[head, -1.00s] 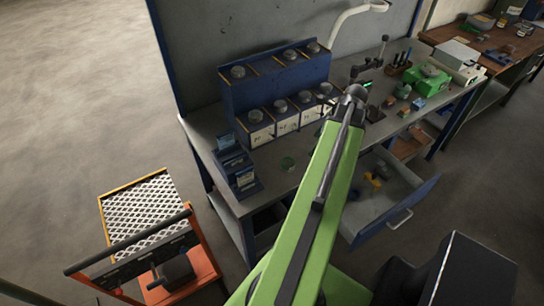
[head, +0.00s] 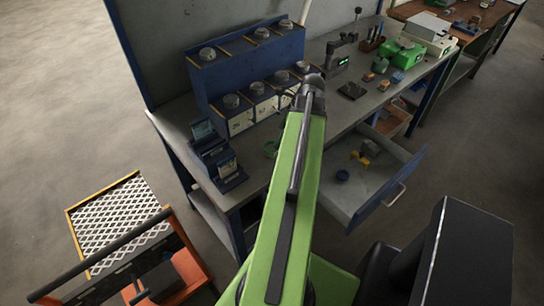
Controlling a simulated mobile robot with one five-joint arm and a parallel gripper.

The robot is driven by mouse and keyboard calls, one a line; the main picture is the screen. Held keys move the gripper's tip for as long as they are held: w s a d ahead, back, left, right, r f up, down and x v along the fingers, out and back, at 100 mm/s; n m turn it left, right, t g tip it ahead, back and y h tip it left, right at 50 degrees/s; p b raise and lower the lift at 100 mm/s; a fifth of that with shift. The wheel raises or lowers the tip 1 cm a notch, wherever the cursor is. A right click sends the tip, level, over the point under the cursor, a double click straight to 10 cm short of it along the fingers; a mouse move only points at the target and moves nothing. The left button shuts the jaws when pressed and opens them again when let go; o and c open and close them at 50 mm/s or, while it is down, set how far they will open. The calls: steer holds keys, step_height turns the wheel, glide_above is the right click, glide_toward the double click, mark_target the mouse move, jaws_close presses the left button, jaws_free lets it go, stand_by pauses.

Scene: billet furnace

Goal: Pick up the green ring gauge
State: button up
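A blue rack (head: 217,82) with several knobbed containers stands at the bench's back. A small blue stand (head: 218,160) is at the left end. An open drawer (head: 349,205) holds yellow pieces and a blue ring. An orange trolley (head: 118,215) stands left on open floor.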

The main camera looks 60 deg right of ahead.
mark_target(272, 148)
steer(key=shift+x, duration=1)
steer(key=b+x, duration=0.5)
steer(key=shift+s+a+f, duration=0.1)
steer(key=shift+f, duration=0.1)
steer(key=shift+r, duration=0.2)
steer(key=c, duration=1.7)
steer(key=shift+r, duration=0.1)
steer(key=shift+c, duration=0.2)
